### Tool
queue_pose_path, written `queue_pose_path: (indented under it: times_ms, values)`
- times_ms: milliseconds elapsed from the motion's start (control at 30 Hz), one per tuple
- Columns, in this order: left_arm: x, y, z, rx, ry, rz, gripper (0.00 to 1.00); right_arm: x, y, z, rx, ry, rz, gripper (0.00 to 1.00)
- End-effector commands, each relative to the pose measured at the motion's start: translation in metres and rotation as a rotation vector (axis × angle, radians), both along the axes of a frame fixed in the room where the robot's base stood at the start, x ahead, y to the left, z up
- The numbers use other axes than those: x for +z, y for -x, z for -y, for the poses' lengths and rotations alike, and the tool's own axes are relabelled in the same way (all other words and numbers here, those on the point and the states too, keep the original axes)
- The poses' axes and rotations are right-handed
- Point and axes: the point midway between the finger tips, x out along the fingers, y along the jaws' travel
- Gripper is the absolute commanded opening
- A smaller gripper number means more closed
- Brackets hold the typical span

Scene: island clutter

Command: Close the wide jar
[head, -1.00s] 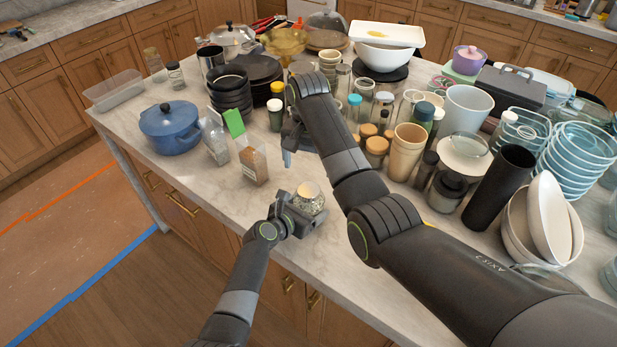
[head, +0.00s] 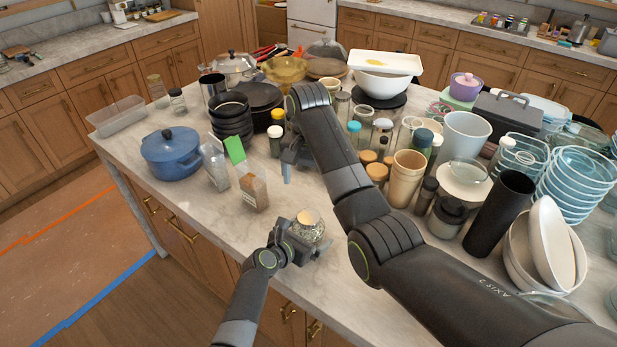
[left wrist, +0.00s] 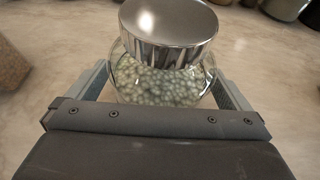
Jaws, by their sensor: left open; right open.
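The wide jar (head: 307,232) is a round clear glass jar of pale green beads near the island's front edge. Its shiny metal lid (left wrist: 168,22) sits on top of the jar's neck; I cannot tell whether it is fastened. The lid also shows in the head view (head: 308,216). My left gripper (head: 303,247) is open low at the jar, with one finger on each side of the glass in the left wrist view (left wrist: 165,95). My right gripper (head: 287,172) is open and empty above the counter, behind the jar and slightly left of it.
A jar with brown contents (head: 254,192) and a clear jar (head: 215,167) stand left of the wide jar. A blue pot (head: 172,153) is farther left. Cups (head: 406,178), jars and bowls crowd the right beyond my right arm. Bare counter surrounds the wide jar.

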Motion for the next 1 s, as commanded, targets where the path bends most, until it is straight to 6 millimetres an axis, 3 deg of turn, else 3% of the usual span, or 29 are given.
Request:
queue_pose_path:
  times_ms: [267,1000]
  values:
    - [0.008,0.016,-0.012,0.002,0.000,0.000,1.00,0.005,0.000,0.000,0.000,0.000,0.000,0.83]
    - [0.050,0.101,-0.074,0.001,-0.001,0.001,1.00,0.003,0.000,0.000,0.000,0.000,0.000,0.83]
